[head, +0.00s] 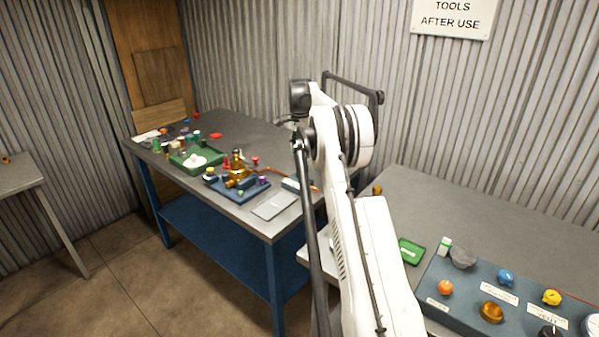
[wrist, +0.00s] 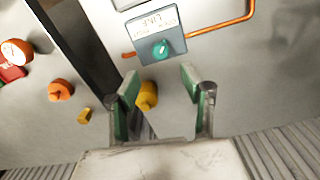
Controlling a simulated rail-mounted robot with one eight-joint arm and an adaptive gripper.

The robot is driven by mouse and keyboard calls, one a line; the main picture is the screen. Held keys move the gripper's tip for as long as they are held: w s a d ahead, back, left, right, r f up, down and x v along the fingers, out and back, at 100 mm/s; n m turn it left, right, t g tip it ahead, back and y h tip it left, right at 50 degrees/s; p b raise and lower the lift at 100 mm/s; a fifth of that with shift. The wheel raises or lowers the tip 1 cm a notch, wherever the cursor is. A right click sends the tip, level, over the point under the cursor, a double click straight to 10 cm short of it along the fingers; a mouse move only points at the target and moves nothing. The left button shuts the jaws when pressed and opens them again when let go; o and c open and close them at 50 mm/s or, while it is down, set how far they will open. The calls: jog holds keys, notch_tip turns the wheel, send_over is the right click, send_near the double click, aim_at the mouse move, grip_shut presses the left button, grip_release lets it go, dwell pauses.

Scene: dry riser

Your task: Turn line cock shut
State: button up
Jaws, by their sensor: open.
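The line cock is a teal knob (wrist: 161,49) on a small blue-grey plate (wrist: 150,36). The plate's white label reads "LINE COCK" upside down in the wrist view. My gripper (wrist: 160,86) is open, with green-padded fingers pointing toward the plate. The knob lies beyond the fingertips, roughly centred between them, and nothing is gripped. In the head view my white arm stands over the gap between the benches. I cannot make out the fingertips or the line cock there for sure.
An orange pipe (wrist: 225,22) runs from the plate. A yellow knob-like piece (wrist: 148,94) shows between my fingers, beside the left one. An orange disc (wrist: 61,91) lies left. The left bench carries a green tray (head: 216,162); a blue panel (head: 466,290) with knobs stands right.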

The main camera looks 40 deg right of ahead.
aim_at(300, 172)
notch_tip(300, 172, down, 9)
dwell(0.4)
grip_shut()
